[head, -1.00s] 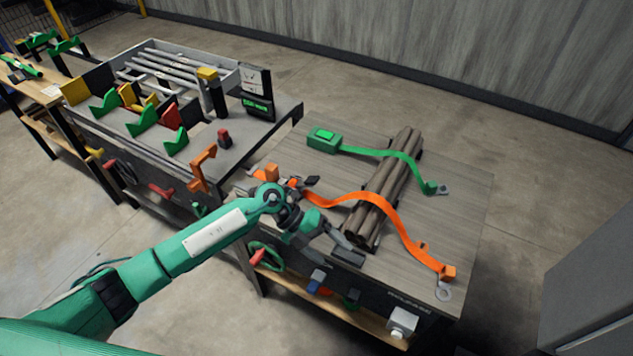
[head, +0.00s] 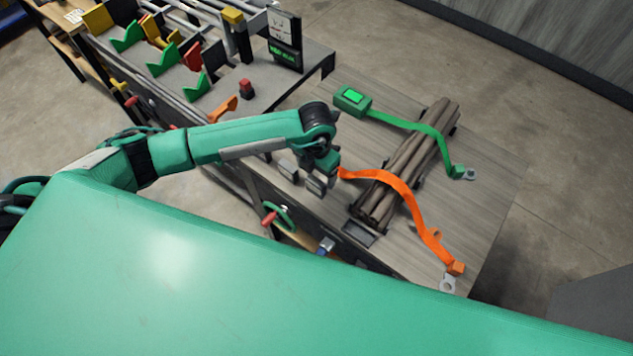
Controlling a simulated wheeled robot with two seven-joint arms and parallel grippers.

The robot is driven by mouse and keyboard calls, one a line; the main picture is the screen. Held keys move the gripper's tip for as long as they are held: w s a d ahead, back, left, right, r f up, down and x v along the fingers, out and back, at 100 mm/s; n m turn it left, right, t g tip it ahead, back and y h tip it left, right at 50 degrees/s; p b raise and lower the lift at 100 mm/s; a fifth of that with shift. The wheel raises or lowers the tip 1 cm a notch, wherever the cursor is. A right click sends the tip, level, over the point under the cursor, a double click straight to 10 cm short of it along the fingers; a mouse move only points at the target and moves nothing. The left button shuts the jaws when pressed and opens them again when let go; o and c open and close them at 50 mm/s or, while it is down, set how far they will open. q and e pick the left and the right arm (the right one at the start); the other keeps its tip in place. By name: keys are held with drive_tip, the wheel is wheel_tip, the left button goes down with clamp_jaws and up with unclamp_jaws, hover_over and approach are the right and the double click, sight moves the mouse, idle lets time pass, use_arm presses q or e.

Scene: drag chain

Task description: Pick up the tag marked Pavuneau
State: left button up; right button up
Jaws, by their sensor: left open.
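No lettering reading Pavuneau is legible, so I cannot tell which thing is that tag. A small grey ring-ended piece (head: 448,283) lies at the end of the orange strap (head: 402,189), near the table's front right. A similar grey piece (head: 469,174) lies at the end of the green strap (head: 430,129). My left gripper (head: 302,177) is open and empty, with its two grey fingers apart over the table's left edge. It is left of the bundle of brown rods (head: 412,160) and well away from both grey pieces. My right gripper is not in view.
The orange and green straps cross over the rods on the wooden table (head: 490,215). A green box (head: 352,100) joins the green strap. A dark block (head: 358,233) sits by the rods' near end. A workbench with colored brackets (head: 165,62) stands at left. The table's right side is clear.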

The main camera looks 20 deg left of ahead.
sight(316, 181)
use_arm(q)
drive_tip(key=shift+f, duration=0.4)
wheel_tip(316, 181, down, 4)
drive_tip(key=p, duration=0.2)
drive_tip(key=shift+p, duration=0.4)
drive_tip(key=shift+f, duration=0.45)
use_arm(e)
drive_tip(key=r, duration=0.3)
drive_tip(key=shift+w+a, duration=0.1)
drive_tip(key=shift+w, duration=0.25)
use_arm(q)
drive_tip(key=c, duration=1.1)
